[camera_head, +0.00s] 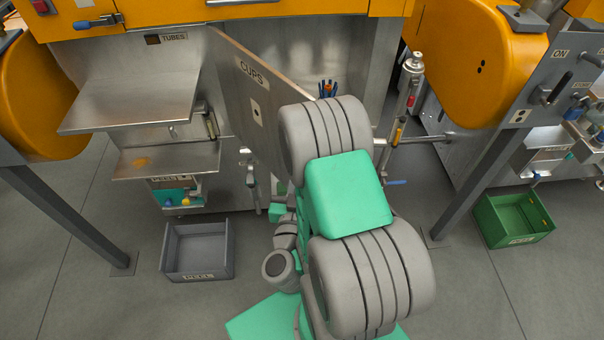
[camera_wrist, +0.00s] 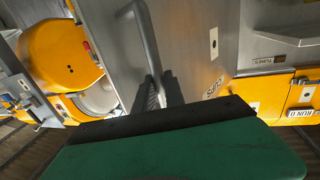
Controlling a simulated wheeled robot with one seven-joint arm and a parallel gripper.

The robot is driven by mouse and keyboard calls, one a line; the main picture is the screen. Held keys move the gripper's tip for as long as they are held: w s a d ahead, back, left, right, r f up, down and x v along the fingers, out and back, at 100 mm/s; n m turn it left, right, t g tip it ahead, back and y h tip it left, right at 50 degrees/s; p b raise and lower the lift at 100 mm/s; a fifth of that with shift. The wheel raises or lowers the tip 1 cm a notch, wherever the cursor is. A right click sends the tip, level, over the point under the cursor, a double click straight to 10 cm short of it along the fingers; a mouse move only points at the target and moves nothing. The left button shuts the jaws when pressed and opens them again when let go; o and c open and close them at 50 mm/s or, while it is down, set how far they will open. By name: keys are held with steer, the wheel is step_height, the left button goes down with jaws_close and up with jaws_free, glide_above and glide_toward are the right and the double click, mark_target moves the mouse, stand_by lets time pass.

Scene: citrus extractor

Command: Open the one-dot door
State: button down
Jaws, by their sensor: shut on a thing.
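The one-dot door (camera_head: 229,95) is a steel panel marked CUPS, with a small white plate bearing one dot. It stands swung out from the cabinet front, at an angle, with an opening to its right. It also shows in the wrist view (camera_wrist: 190,55), with its dot plate and an upside-down label. Its grey bar handle (camera_wrist: 145,40) runs between the dark fingers of my gripper (camera_wrist: 157,90), which is shut on it. In the head view my arm hides the handle and the fingers.
A steel shelf (camera_head: 140,100) juts out left of the door. A grey bin (camera_head: 198,250) stands on the floor at left, a green bin (camera_head: 513,218) at right. A slanted post (camera_head: 480,180) stands at right.

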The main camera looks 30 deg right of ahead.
steer(key=c, duration=1.4)
jaws_free()
